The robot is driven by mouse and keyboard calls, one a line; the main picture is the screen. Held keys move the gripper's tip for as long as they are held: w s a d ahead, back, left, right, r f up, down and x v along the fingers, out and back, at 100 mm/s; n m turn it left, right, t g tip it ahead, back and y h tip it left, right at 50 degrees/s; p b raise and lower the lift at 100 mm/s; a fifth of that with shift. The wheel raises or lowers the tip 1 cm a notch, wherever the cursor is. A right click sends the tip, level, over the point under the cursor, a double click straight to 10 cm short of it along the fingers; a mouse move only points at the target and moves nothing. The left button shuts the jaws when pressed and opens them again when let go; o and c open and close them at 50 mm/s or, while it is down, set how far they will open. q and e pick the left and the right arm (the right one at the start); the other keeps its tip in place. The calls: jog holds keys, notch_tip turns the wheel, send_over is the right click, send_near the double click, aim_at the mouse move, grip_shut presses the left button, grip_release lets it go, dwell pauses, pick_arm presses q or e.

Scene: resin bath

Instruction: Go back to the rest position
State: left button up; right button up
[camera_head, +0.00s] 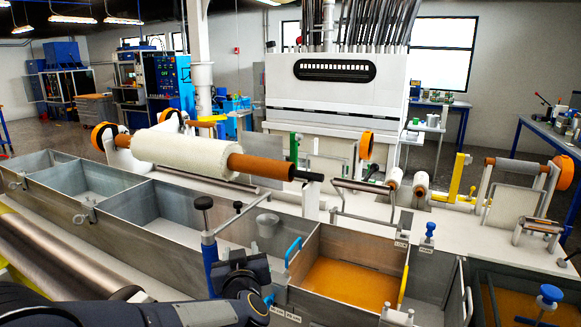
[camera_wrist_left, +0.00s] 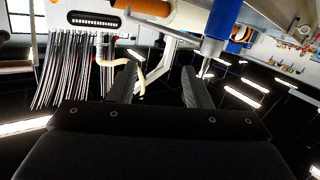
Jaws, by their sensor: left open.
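My left arm comes in from the lower left in the head view. Its dark wrist and gripper (camera_head: 243,283) are at the front wall of the metal bath, beside a post with a blue sleeve (camera_head: 210,252) and a dark knob. The fingertips are hard to make out there. In the left wrist view the two dark fingers (camera_wrist_left: 160,82) stand apart with nothing held between them. A blue cylinder (camera_wrist_left: 221,20) shows beyond the right-hand finger; I cannot tell how far off it is. My right gripper is not in view.
The long metal bath (camera_head: 150,228) has several compartments, one holding orange resin (camera_head: 345,284). A white roll (camera_head: 180,150) on an orange core lies above it. A steel roller (camera_head: 50,255) lies at left front.

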pick_arm(q)
jog(key=s+a+f+g+h, duration=0.2)
jog(key=s+a+f+g, duration=0.1)
jog(key=s, duration=0.9)
jog(key=s+a+f+m+g+h, duration=0.1)
jog(key=s+a+f+g+h, duration=0.1)
jog(key=s, duration=0.9)
jog(key=s+a+f+g+h, duration=0.2)
jog(key=s+a+f+g, duration=0.2)
jog(key=s, duration=0.8)
jog(key=shift+s+a+m+g, duration=0.2)
jog(key=shift+s+m+g, duration=0.1)
jog(key=shift+g, duration=0.5)
